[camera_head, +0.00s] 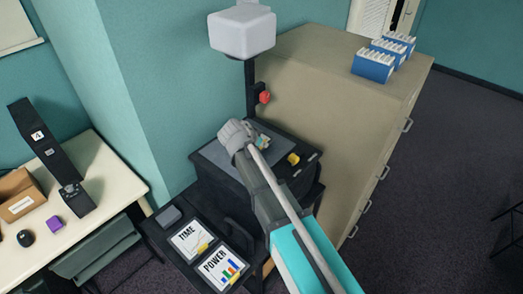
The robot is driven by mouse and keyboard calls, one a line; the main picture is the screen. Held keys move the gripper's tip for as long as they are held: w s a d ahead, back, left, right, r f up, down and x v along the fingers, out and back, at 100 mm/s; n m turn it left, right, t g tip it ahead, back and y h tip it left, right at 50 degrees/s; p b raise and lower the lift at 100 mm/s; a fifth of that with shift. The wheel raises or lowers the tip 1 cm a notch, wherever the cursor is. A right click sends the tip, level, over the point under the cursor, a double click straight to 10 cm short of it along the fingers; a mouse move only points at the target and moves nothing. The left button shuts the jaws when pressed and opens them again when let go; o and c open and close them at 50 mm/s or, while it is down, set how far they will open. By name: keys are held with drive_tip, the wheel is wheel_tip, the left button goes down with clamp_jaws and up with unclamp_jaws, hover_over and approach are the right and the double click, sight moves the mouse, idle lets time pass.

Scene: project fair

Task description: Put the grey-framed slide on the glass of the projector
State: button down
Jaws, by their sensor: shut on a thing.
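The projector (210,177) is a dark box in the middle, with a white head (242,30) on a post above it. Its glass (213,156) is grey and partly covered by my arm. My gripper (258,140) is over the top of the projector, with its fingertips mostly hidden by my wrist and arm. It is shut on what appears to be the grey-framed slide, of which only a little shows, with a yellow tab (293,158) to the right. I cannot tell whether the slide touches the glass.
A TIME slide (190,240) and a POWER slide (222,267) lie on a dark side shelf. A beige cabinet (315,75) bearing blue slide boxes (373,66) stands close behind and right. A cream table (93,165) is at left. A red knob (265,97) is on the post.

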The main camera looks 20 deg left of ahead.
sight(262, 150)
drive_tip(key=shift+w+a+f+b, duration=0.2)
drive_tip(key=shift+w+f+b, duration=0.15)
drive_tip(key=shift+f+b, duration=1.55)
drive_tip(key=shift+f, duration=0.1)
drive_tip(key=shift+f, duration=0.15)
drive_tip(key=c, duration=0.7)
unclamp_jaws()
drive_tip(key=shift+r, duration=0.2)
drive_tip(key=shift+p+v, duration=0.7)
drive_tip(key=shift+v, duration=0.15)
drive_tip(key=p+v, duration=0.6)
drive_tip(key=v, duration=0.2)
drive_tip(key=shift+s+r, duration=0.1)
drive_tip(key=shift+r, duration=0.1)
drive_tip(key=shift+p+v, duration=0.55)
drive_tip(key=shift+v, duration=0.4)
